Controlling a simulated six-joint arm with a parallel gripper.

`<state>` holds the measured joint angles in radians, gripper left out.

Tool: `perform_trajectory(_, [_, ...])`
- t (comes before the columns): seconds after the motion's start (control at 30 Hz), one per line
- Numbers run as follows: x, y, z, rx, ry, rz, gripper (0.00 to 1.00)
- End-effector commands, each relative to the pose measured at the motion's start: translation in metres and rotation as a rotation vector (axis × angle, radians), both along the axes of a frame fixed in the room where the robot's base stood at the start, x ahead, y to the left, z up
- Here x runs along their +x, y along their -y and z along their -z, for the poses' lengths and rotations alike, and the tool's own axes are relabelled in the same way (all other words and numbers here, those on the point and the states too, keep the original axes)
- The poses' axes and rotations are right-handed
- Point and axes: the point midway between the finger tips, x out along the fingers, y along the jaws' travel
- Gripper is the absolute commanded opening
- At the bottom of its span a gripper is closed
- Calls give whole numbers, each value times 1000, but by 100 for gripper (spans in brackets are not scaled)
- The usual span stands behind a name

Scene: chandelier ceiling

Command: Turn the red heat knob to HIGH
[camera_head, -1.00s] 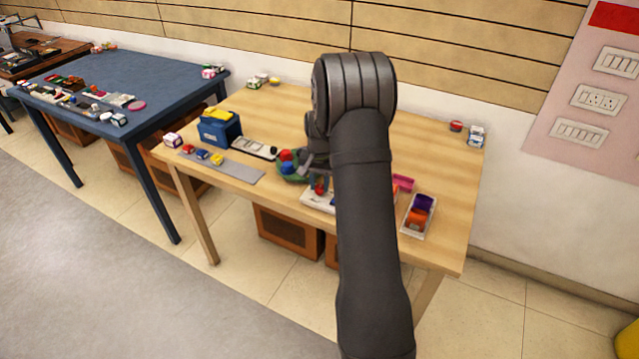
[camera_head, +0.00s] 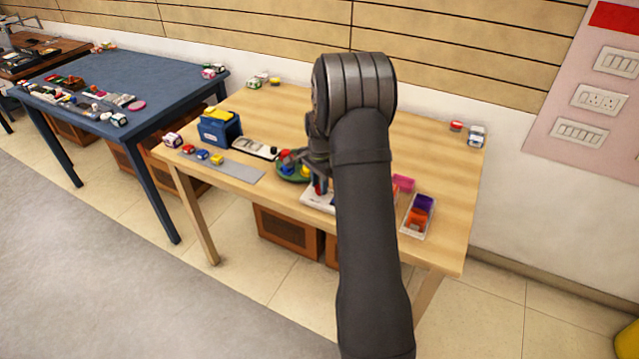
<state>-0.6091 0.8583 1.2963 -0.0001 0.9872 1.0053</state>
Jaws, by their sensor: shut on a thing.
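The white panel (camera_head: 312,200) lies near the front edge of the wooden table, partly hidden behind my arm. My gripper (camera_head: 319,186) points down over its left part. It is shut on the red heat knob, which is small and mostly covered by the fingers. The knob's pointer and the HIGH mark are too small to read. My forearm hides the panel's right side.
A green round tray (camera_head: 290,177) with red and blue pieces lies just left of my gripper. A blue box (camera_head: 219,128) and a grey strip (camera_head: 236,171) with small blocks are further left. A white tray (camera_head: 406,228) with purple and orange pieces stands right of my arm.

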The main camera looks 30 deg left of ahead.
Motion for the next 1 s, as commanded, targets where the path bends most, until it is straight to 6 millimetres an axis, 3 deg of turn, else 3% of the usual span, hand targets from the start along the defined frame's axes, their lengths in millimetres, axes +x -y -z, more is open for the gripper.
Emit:
perform_trajectory(0.47, [0,0,-1,1,2,13,4])
perform_trajectory(0.5, [0,0,-1,1,2,13,35])
perform_trajectory(0.57, [0,0,-1,1,2,13,46])
perform_trajectory(0.87, [0,0,-1,1,0,12,49])
perform_trajectory(1.0, [1,-1,-11,2,3,11,49])
